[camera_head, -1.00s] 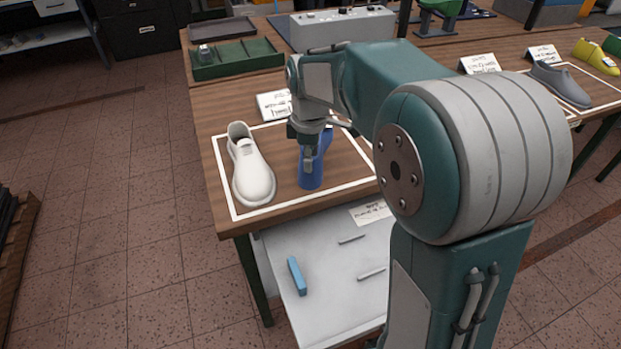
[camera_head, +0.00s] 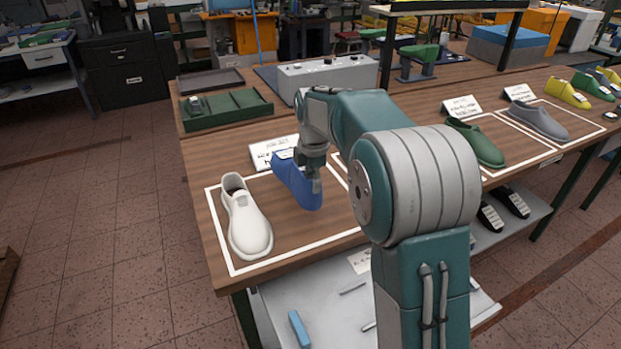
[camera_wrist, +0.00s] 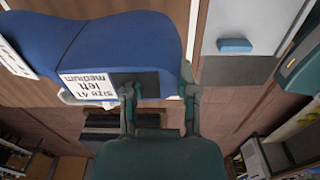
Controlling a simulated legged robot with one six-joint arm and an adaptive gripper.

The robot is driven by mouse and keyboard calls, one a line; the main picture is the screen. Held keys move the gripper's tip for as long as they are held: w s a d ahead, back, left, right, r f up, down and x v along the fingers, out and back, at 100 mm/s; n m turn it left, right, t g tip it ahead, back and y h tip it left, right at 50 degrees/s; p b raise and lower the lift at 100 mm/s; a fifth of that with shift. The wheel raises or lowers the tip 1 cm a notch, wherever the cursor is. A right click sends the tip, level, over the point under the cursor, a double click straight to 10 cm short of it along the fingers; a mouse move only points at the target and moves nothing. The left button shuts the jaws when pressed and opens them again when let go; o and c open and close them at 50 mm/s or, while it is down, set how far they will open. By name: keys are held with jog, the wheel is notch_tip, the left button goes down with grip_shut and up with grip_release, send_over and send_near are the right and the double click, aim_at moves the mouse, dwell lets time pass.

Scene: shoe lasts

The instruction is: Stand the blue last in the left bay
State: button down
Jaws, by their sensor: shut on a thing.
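The blue last (camera_head: 296,185) is in my gripper (camera_head: 314,182), over the right part of the left white-outlined bay (camera_head: 297,255). Its length runs from back left to front right. I cannot tell whether it touches the table. In the wrist view the blue last (camera_wrist: 95,42) fills the upper left, with a white label reading "size 41 left medium". My gripper (camera_wrist: 160,100) is shut on it near that label. A white shoe (camera_head: 245,218) stands in the same bay, left of the last.
A card (camera_head: 273,151) stands behind the bay. A green last (camera_head: 477,142) and a grey last (camera_head: 538,120) stand in the bays to the right. A green tray (camera_head: 227,108) and a grey box (camera_head: 329,80) are behind. A lower shelf (camera_head: 340,325) holds a blue block (camera_head: 299,328).

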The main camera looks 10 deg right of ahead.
aim_at(312, 207)
jog(key=shift+f, duration=0.65)
jog(key=shift+a+f, duration=0.2)
jog(key=shift+f, duration=0.5)
jog(key=shift+d+f, duration=0.1)
jog(key=shift+f, duration=2.7)
jog(key=shift+c, duration=1.5)
grip_release()
jog(key=shift+f, duration=0.1)
notch_tip(312, 207, up, 12)
jog(key=shift+s, duration=0.15)
